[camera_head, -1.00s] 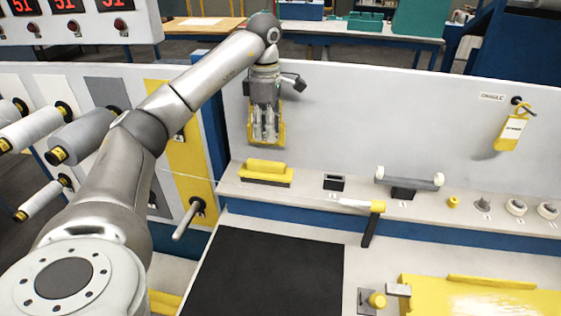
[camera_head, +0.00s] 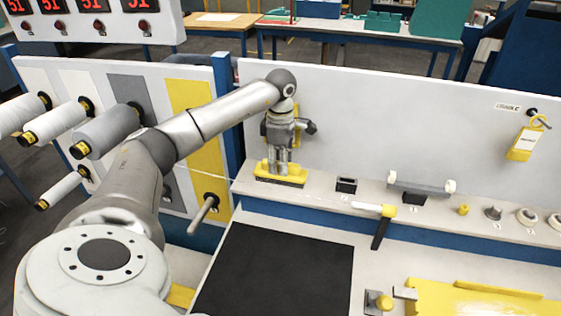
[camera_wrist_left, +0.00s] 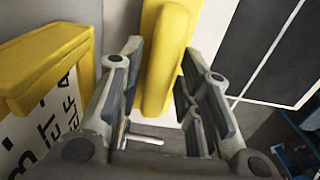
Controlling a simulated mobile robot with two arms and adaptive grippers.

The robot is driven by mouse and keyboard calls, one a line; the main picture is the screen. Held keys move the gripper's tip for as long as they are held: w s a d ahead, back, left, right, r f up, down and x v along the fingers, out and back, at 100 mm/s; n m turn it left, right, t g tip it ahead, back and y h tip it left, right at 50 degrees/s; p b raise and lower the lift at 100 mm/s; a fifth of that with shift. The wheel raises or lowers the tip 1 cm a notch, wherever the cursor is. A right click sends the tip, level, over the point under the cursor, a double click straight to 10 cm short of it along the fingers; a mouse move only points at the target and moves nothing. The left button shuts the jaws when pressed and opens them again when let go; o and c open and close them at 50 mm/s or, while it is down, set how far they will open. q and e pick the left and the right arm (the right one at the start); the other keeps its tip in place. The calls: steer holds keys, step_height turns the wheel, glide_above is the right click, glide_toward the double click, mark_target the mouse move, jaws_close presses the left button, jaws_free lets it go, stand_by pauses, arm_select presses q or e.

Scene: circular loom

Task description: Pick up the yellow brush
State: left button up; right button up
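The yellow brush (camera_head: 293,178) sits on a dark base on the ledge below the white back panel. My left gripper (camera_head: 279,172) is pointing down over it and hides its middle. In the left wrist view, the brush (camera_wrist_left: 165,60) lies between the two fingertips (camera_wrist_left: 160,72), one along each side. The fingers are spread apart, and I cannot tell whether they touch the brush. My right gripper is not in view.
A yellow-framed sign (camera_wrist_left: 45,65) hangs on the panel close beside the gripper. A small black holder (camera_head: 346,186) and a grey bar with white ends (camera_head: 420,186) stand to the right on the ledge. A black mat (camera_head: 275,272) lies in front.

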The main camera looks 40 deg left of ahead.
arm_select(q)
jaws_close()
steer(key=shift+r, duration=0.2)
steer(key=shift+w+r+b, duration=0.1)
steer(key=shift+r+b, duration=0.1)
steer(key=shift+b, duration=0.1)
steer(key=shift+r+b, duration=0.55)
steer(key=shift+r, duration=0.35)
steer(key=s+d+r+b, duration=0.1)
steer(key=d+r, duration=0.9)
steer(key=d, duration=0.4)
steer(key=shift+s+r, duration=0.15)
steer(key=shift+r, duration=0.1)
